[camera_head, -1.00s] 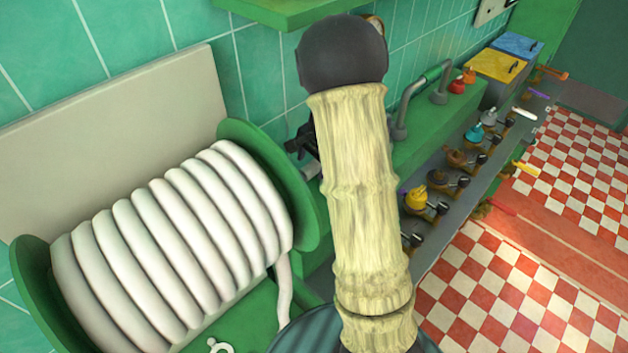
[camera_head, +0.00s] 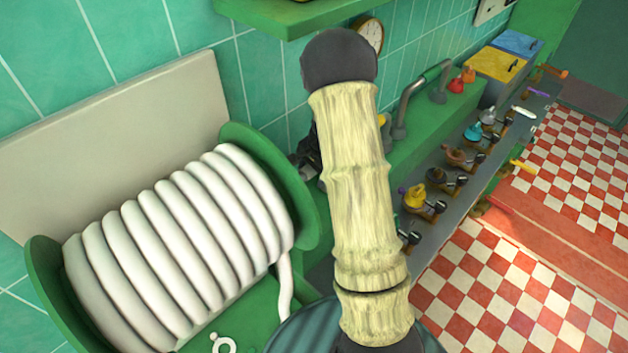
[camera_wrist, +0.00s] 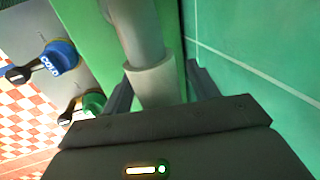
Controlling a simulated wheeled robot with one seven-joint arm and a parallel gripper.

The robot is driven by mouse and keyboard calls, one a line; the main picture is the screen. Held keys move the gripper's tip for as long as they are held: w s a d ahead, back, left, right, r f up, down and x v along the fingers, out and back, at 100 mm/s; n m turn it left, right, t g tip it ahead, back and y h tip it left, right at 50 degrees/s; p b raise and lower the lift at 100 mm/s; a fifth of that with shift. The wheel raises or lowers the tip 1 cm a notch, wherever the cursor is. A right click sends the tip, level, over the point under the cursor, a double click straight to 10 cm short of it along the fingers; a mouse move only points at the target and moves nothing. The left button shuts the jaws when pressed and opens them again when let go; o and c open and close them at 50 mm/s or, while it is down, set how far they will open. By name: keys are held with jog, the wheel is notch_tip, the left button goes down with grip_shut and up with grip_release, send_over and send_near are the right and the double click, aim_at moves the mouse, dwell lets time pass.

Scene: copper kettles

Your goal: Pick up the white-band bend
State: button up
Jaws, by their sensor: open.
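In the wrist view a grey pipe (camera_wrist: 139,30) with a pale, whitish collar (camera_wrist: 151,82) stands between the fingers of my gripper (camera_wrist: 160,86). The pale collar may be the white band of the bend, but I cannot tell for sure. One finger is on each side of it, and a gap shows at least on the right. My gripper is open. In the head view the gripper is mostly hidden behind my pale arm; only a dark part shows beside the arm. A grey curved pipe (camera_head: 408,95) rises from the green ledge further back in the head view.
A green-ended spool of thick white hose (camera_head: 180,240) fills the left. A green shelf (camera_head: 290,12) hangs above. A green tiled wall runs close along the right in the wrist view. Blue (camera_wrist: 58,57) and green (camera_wrist: 92,104) valve knobs sit left of the pipe. Checkered floor is open at right.

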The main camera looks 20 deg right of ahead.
dwell(0.4)
jog(key=c, duration=1)
jog(key=shift+r, duration=0.1)
jog(key=shift+r, duration=0.1)
jog(key=shift+w+r, duration=0.15)
jog(key=shift+r, duration=0.5)
notch_tip(320, 180, up, 8)
jog(key=shift+r+b, duration=0.25)
jog(key=shift+b, duration=0.9)
